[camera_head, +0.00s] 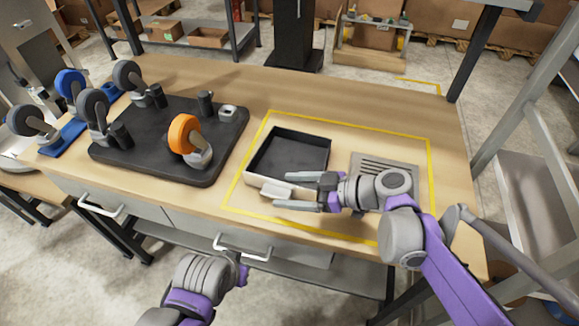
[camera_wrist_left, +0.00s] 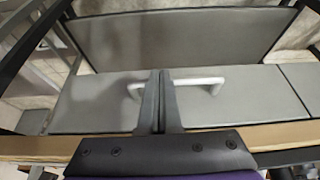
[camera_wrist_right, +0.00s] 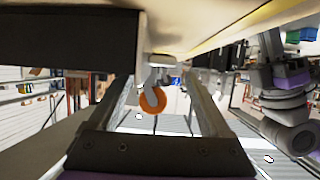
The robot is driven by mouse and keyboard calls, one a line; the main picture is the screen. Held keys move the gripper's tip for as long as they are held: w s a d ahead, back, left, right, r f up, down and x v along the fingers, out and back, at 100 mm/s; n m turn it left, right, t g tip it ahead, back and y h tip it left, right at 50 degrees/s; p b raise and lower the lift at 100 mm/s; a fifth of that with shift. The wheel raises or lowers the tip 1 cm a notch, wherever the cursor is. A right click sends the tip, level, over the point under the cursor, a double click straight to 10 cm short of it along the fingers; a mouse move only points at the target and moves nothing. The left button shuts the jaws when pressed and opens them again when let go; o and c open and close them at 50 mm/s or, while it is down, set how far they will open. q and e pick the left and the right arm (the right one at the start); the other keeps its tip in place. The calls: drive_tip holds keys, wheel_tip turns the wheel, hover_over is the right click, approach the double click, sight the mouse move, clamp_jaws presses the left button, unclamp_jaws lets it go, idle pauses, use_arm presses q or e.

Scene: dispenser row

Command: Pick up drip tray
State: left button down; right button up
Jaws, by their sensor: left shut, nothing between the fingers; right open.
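The drip tray appears to be the dark, open, shallow box (camera_head: 303,152) on the table inside the yellow outline. A pale tab (camera_head: 277,189) sits at its front edge. My right gripper (camera_head: 283,192) is open at the tray's front, its fingers pointing left with the tab between or just beyond their tips; contact is unclear. The right wrist view shows the tray's dark wall (camera_wrist_right: 65,48) at left, close to the open fingers (camera_wrist_right: 160,90). My left gripper (camera_wrist_left: 160,100) is shut and empty, below the table's front edge; its fingers are mostly hidden in the head view.
A slotted grey grate (camera_head: 385,165) lies right of the tray. A black mat (camera_head: 150,150) with several casters, including an orange wheel (camera_head: 184,134), is at left. Drawer handles (camera_head: 240,250) stick out below the front edge.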

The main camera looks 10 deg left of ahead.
sight(272, 189)
drive_tip(key=x, duration=0.3)
drive_tip(key=shift+w+a+f, duration=0.1)
drive_tip(key=shift+a+f, duration=0.1)
clamp_jaws()
idle(1.3)
